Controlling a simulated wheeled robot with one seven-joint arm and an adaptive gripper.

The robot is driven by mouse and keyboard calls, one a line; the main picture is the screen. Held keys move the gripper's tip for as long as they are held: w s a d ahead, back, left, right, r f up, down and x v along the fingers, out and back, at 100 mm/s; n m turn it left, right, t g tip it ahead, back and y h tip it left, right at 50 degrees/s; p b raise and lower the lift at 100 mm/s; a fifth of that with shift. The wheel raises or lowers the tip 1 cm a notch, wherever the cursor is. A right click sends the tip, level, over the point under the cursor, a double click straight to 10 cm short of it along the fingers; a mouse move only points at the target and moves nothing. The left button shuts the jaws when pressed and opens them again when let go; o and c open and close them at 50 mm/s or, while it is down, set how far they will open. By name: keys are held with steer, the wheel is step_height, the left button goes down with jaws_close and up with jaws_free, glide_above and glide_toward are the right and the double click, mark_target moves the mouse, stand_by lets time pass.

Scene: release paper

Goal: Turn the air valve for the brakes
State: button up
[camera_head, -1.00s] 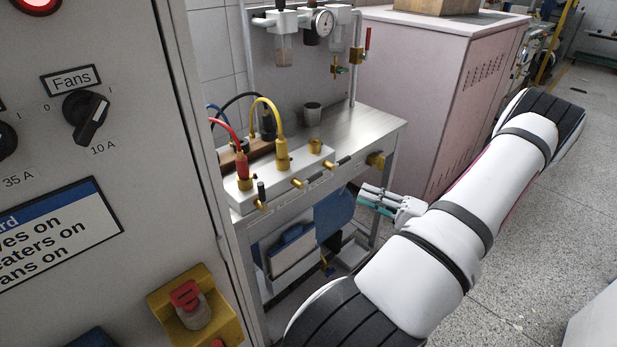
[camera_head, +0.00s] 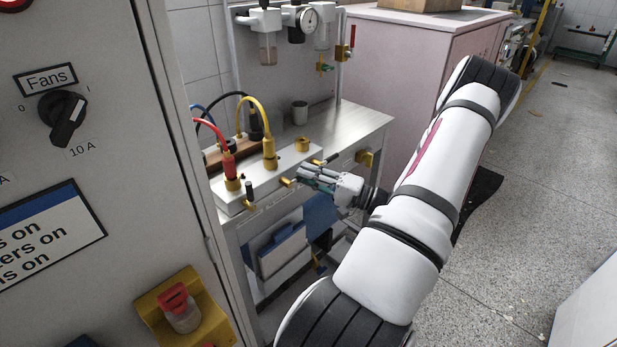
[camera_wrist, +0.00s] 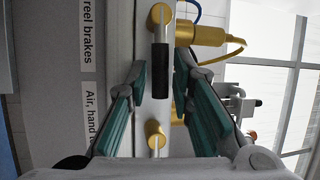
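The white manifold block (camera_head: 283,172) on the steel bench carries a row of small brass air valves. In the wrist view, a brass valve (camera_wrist: 159,14) with a black-sleeved lever (camera_wrist: 160,70) sits beside a label reading "reel brakes" (camera_wrist: 87,30). Another brass valve (camera_wrist: 156,138) is nearer, by a label starting "Air, hand" (camera_wrist: 89,115). My gripper (camera_head: 305,177) is at the manifold's front, its teal fingers (camera_wrist: 163,85) apart. The black lever appears between them in the wrist view; I cannot tell whether they touch it. The fingers partly hide the valve row in the head view.
Red and yellow hoses (camera_head: 265,120) rise from brass fittings on the manifold. A control cabinet (camera_head: 120,130) stands at left, a pink cabinet (camera_head: 395,75) behind. The floor at right (camera_head: 530,170) is mostly clear.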

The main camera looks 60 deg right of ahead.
jaws_close()
